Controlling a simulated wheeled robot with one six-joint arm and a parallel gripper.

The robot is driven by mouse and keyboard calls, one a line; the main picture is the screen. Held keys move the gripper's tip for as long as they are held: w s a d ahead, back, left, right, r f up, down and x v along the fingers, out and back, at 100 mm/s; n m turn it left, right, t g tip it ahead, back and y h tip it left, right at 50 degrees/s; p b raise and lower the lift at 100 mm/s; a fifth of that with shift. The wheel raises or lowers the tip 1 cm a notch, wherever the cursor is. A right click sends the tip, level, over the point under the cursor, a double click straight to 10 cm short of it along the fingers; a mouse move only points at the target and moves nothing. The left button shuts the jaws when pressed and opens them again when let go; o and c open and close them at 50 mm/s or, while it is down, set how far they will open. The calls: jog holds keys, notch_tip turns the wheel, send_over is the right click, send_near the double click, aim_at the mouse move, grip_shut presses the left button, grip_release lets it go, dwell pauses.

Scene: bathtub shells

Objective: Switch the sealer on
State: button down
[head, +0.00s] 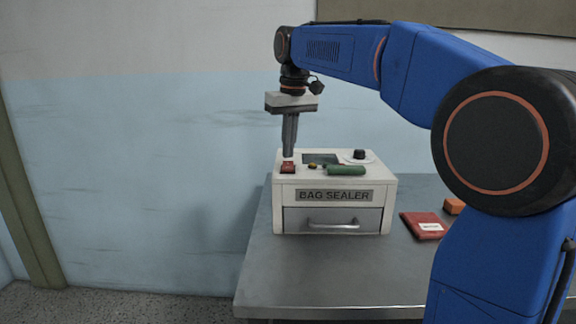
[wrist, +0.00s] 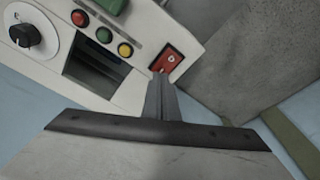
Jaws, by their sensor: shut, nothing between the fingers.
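The bag sealer (head: 327,222) is a white box on the metal table, with a nameplate and a drawer with a handle on its front. A red rocker switch (head: 288,167) sits at the left of its top panel; it also shows in the wrist view (wrist: 169,58). My gripper (head: 288,155) is shut and empty, pointing down with its fingertips at the switch. In the wrist view the fingertips (wrist: 160,76) are at the switch's near edge; I cannot tell if they touch it. Which way the switch is tipped is not clear.
The panel also has a dark knob (wrist: 26,36), red, green and yellow buttons (wrist: 104,34), a dark window (wrist: 92,73) and a green part (head: 346,170). A red packet (head: 424,225) and an orange block (head: 453,206) lie right of the sealer. The table (head: 330,270) is clear in front.

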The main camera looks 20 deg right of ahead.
aim_at(288, 162)
jog(key=shift+f, duration=0.7)
dwell(0.9)
notch_tip(288, 162, up, 7)
dwell(1.0)
